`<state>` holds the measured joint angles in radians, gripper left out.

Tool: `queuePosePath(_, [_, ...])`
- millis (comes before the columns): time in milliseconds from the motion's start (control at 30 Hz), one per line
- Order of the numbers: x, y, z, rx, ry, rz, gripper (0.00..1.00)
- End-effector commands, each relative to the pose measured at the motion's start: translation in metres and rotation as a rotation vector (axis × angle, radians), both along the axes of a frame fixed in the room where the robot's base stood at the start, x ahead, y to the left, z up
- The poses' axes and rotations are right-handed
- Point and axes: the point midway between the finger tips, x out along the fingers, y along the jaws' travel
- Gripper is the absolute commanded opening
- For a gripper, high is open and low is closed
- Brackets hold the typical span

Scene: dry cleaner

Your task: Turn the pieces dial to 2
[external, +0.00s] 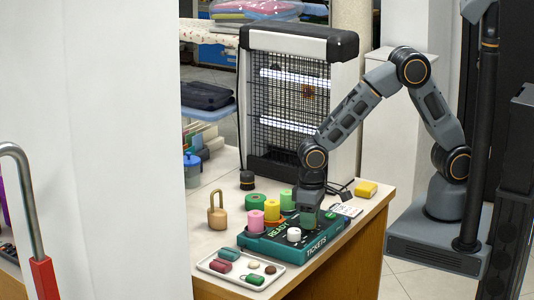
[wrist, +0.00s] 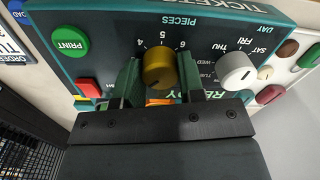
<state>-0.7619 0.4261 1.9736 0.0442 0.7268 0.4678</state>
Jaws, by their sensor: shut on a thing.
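The ticket machine is a dark teal console (external: 283,250) with TICKETS on its edge; it also shows upside down in the wrist view (wrist: 110,22). The pieces dial (wrist: 159,68) is a gold round knob with a small dark mark on its lower face. The figures 4, 5 and 6 show above it; the rest of its scale is hidden by the knob and my gripper. My gripper (wrist: 159,80) is shut on this dial, one green finger on each side. In the external view my gripper (external: 309,208) reaches down onto the console and hides the dial.
A white day dial (wrist: 235,70) stands just right of my gripper in the wrist view. A green PRINT button (wrist: 69,41) and a red button (wrist: 88,87) lie left.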

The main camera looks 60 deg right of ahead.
Motion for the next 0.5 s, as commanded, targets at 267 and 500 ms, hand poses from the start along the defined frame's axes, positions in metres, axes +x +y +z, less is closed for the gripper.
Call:
queuePosePath(267, [0.0003,0.0005,0.0006,0.001,-0.002,-0.058,0.12])
queuePosePath(500, [0.0004,0.0006,0.0007,0.001,-0.002,-0.065,0.12])
